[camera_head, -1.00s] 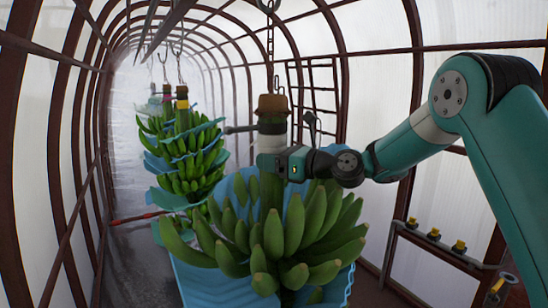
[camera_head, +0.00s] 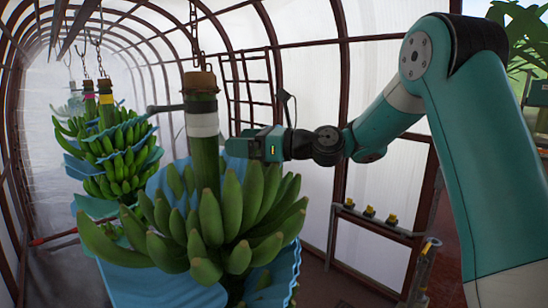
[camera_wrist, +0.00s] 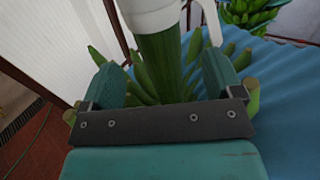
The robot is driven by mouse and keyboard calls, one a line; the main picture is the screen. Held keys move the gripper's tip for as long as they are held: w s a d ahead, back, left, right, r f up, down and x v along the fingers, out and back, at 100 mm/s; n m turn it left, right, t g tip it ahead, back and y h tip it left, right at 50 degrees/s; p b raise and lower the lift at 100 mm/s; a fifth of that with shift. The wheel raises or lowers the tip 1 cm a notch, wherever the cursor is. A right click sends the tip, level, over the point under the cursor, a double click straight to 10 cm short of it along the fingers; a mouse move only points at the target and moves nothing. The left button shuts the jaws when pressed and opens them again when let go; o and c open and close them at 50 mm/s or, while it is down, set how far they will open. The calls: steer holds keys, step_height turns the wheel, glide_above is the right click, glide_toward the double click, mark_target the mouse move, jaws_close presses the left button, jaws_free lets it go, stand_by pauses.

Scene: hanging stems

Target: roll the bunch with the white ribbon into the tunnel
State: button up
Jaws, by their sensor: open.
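The nearest banana bunch (camera_head: 215,225) hangs from a chain, its green stem wrapped by a white ribbon (camera_head: 202,124) and blue sheeting around the fruit. My gripper (camera_head: 228,148) is just right of the stem, a little below the ribbon, with a small gap showing. In the wrist view my open gripper (camera_wrist: 163,72) has the stem (camera_wrist: 162,65) lined up between its fingers. The white ribbon (camera_wrist: 150,12) crosses the top there. Whether the stem lies inside the jaws or beyond the tips is unclear. The tunnel (camera_head: 55,100) of dark hoops and pale walls runs back left.
Other bunches hang farther in, one with a yellow ribbon (camera_head: 106,99) and one with a pink ribbon (camera_head: 88,96). A rack with yellow-topped items (camera_head: 368,211) stands at the right. A ladder-like frame (camera_head: 250,90) stands behind the stem.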

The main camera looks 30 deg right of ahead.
steer(key=b, duration=0.3)
glide_above(270, 176)
steer(key=shift+w+d+f, duration=0.1)
steer(key=shift+f, duration=0.2)
steer(key=shift+s+d+r+b, duration=0.3)
steer(key=shift+s+d+b, duration=0.25)
steer(key=shift+d+b, duration=0.1)
